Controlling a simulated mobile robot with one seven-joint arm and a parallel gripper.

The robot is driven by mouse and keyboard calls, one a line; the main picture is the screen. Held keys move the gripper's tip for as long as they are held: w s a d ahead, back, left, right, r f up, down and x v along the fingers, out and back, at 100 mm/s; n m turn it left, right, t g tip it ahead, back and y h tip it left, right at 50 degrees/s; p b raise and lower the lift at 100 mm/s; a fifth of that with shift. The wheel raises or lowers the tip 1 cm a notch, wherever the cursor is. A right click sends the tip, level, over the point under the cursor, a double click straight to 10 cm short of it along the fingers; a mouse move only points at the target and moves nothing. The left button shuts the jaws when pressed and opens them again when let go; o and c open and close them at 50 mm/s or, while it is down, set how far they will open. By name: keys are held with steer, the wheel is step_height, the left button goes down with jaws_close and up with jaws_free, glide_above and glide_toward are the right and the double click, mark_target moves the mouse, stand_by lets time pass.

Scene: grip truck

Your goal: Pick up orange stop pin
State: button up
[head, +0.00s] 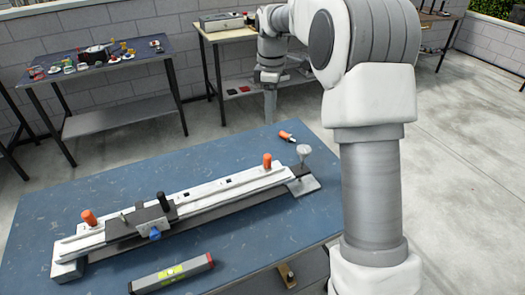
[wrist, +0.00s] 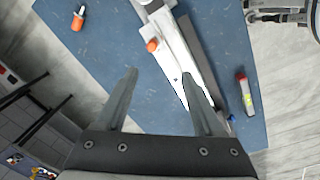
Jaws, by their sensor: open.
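Three orange pieces show in the head view. One orange piece with a pale end (head: 287,136) lies loose on the blue table near its far edge; it also shows in the wrist view (wrist: 78,19). An orange pin (head: 267,161) stands upright at the right part of the long white rail (head: 225,184), and shows in the wrist view (wrist: 153,45). Another orange pin (head: 89,218) stands at the rail's left end. My gripper (head: 270,104) points down, beyond the table's far edge, apart from all of them. In the wrist view its fingers (wrist: 159,74) are spread and empty.
A black clamp block with a blue knob (head: 155,234) sits on the rail. A pale round-topped knob (head: 304,150) stands at its right end. A red-ended level (head: 172,274) lies in front. Side benches (head: 125,105) with small items stand behind.

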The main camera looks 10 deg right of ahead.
steer(key=n, duration=0.2)
glide_toward(267, 156)
steer(key=shift+g, duration=0.3)
steer(key=f, duration=0.6)
steer(key=shift+w+d+f, duration=0.2)
steer(key=shift+d+f, duration=0.15)
steer(key=shift+w+a+f, duration=0.1)
steer(key=shift+a+f, duration=0.05)
steer(key=shift+f, duration=1.15)
steer(key=shift+a+f, duration=0.1)
steer(key=shift+f, duration=1.25)
jaws_close()
